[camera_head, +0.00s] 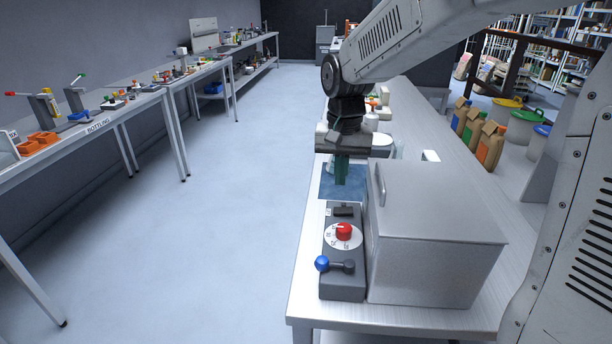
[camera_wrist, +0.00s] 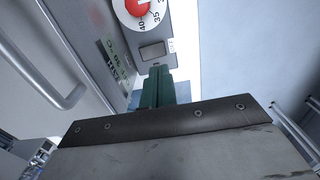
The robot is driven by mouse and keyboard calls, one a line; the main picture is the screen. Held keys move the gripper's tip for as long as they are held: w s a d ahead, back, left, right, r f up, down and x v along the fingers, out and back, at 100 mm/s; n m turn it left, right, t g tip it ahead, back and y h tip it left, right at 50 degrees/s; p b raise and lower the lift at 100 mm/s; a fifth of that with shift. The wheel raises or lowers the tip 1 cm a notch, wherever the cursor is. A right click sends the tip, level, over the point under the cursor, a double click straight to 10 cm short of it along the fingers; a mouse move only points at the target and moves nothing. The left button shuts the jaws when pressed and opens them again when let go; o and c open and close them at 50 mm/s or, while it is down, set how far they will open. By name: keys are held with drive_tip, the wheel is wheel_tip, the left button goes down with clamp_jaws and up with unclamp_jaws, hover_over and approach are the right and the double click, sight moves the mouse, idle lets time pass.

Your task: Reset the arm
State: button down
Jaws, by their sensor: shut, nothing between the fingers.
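My gripper (camera_head: 341,170) points down over the right-hand workbench, just behind a control panel. Its green fingers are together with nothing between them. In the wrist view the shut fingers (camera_wrist: 158,86) are near the panel's dark rectangular switch (camera_wrist: 153,51). My arm reaches in from the upper right of the head view. The control panel (camera_head: 342,284) carries a red dial (camera_head: 344,231) on a white numbered disc and a lever with a blue ball (camera_head: 322,263). The red dial also shows at the top of the wrist view (camera_wrist: 137,7).
A grey metal box (camera_head: 435,230) with a handle (camera_head: 381,183) stands right beside the panel. A blue mat (camera_head: 333,188) lies behind the panel. More items stand farther back on this bench. The floor (camera_head: 240,190) between the benches is clear.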

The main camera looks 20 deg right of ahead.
drive_tip(key=shift+s, duration=0.1)
drive_tip(key=s+a+r+m+t+y, duration=0.1)
drive_tip(key=s+a+r+m+y, duration=0.15)
drive_tip(key=s, duration=0.95)
drive_tip(key=s+a+r+m+t+y, duration=0.1)
drive_tip(key=s+r, duration=0.2)
drive_tip(key=s, duration=0.8)
drive_tip(key=s+d+f+n+h, duration=0.1)
drive_tip(key=s+d+n+h, duration=0.2)
drive_tip(key=d+n, duration=0.3)
drive_tip(key=shift+s+d+f+n+g, duration=0.25)
drive_tip(key=shift+s+f+n+g, duration=0.15)
drive_tip(key=shift+n, duration=0.55)
drive_tip(key=shift+h, duration=0.25)
